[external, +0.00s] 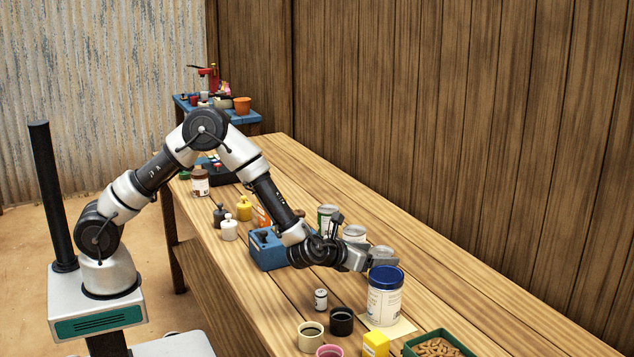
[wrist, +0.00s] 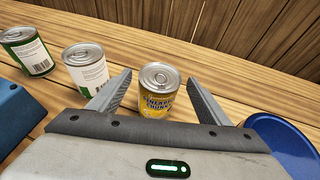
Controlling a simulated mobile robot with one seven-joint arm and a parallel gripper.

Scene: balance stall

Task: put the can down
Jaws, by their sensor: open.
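A yellow-labelled can of pineapple chunks (wrist: 156,101) stands upright on the wooden table in the wrist view. My gripper (wrist: 158,84) is open, with one finger on each side of this can and visible gaps between them. The can's lower part is hidden behind the gripper body. In the external view my gripper (external: 361,242) is low over the table, and only the top of the can (external: 382,250) shows behind a finger.
A white-labelled can (wrist: 86,70) and a green can (wrist: 27,52) stand to the left. A blue-lidded tub (external: 384,302) is close on the right. A blue box (external: 267,252) is beside my wrist. Jars and a green tray (external: 408,349) occupy the near end. Bare planks lie behind the cans.

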